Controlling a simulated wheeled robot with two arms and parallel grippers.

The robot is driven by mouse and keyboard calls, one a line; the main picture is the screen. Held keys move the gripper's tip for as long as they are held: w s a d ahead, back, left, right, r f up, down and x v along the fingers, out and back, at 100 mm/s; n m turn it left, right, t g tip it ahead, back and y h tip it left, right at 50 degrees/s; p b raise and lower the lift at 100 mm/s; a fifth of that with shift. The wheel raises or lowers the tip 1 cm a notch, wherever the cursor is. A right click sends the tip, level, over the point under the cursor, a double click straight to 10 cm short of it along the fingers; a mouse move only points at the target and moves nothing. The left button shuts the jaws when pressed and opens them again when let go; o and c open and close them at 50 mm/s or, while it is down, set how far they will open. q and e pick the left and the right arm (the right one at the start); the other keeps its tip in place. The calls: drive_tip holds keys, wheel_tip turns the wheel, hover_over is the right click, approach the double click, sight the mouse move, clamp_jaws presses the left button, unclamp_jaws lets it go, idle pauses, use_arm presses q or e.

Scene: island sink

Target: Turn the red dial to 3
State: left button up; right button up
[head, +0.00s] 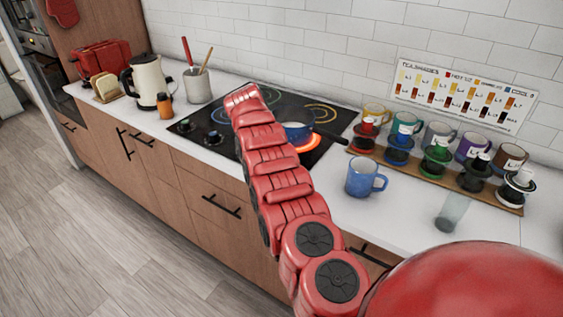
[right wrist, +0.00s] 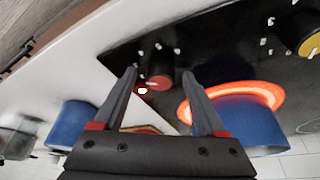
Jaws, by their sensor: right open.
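The red dial (right wrist: 158,82) sits on the black stovetop (right wrist: 125,55) in the right wrist view, with a white mark at its lower left edge. Small white marks surround it, too blurred to read. My right gripper (right wrist: 158,75) is open, its two dark fingers on either side of the dial, with gaps visible; I cannot tell whether either finger touches it. In the head view my right arm crosses the stovetop (head: 330,113) and hides the red dial. My left gripper is not in view.
A blue pot (head: 296,131) stands on a glowing red burner (head: 309,144), close beside the right finger in the wrist view. A yellow dial (right wrist: 310,42) is farther right. A blue mug (head: 362,179) and a clear glass (head: 452,213) stand on the counter right of the stove.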

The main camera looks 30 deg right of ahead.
drive_tip(key=v, duration=0.5)
drive_tip(key=shift+d+r, duration=0.15)
drive_tip(key=shift+r, duration=0.05)
drive_tip(key=p+v, duration=0.9)
drive_tip(key=v, duration=0.3)
drive_tip(key=shift+a, duration=0.25)
